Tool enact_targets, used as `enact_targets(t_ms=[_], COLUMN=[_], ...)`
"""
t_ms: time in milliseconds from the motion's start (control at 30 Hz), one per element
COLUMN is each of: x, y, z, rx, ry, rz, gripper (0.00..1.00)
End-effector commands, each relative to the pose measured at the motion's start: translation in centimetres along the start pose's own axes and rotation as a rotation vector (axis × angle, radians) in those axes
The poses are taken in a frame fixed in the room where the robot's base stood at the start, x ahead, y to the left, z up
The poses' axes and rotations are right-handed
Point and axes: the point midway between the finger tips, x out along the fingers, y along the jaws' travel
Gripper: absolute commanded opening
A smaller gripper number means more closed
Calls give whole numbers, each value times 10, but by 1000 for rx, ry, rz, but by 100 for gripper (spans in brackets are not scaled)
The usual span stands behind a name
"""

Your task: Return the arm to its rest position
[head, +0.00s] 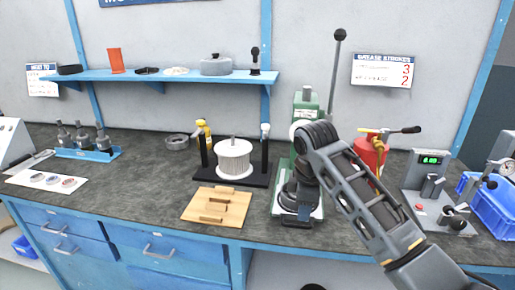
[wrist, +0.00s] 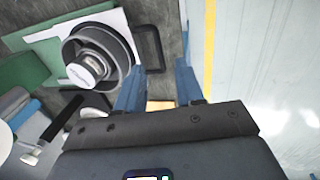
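My arm reaches in from the lower right of the head view and bends down in front of the green arbor press (head: 304,104). In the wrist view my gripper (wrist: 160,84) has its two blue fingers apart, with nothing between them. The fingers are not clear in the head view. A round dark cup with a pale centre (wrist: 88,62) sits on the press's base plate, left of the fingers in the wrist view. It and the press's lower part are partly hidden behind my arm in the head view.
A wooden board (head: 228,216) lies left of the press, in front of a white ribbed rotor (head: 234,160) on a black stand. A red grease pump (head: 370,154) and a grey meter box (head: 426,174) stand right. A shelf (head: 170,76) runs behind. Bare bench lies left of the board.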

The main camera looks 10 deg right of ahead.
Motion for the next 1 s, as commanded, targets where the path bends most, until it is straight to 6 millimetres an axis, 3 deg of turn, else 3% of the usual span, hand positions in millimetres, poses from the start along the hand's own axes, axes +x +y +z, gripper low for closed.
enact_targets(t_ms=[167,300,533,767,1000], x=[38,70,101,113,105], y=[-41,-86,-159,-230,-301], z=[-27,-52,-71,-63,-28], rx=[59,158,358,577,799], ry=[118,254,445,591,697], rz=[19,49,98,151,226], gripper=[37,37,37,37,37])
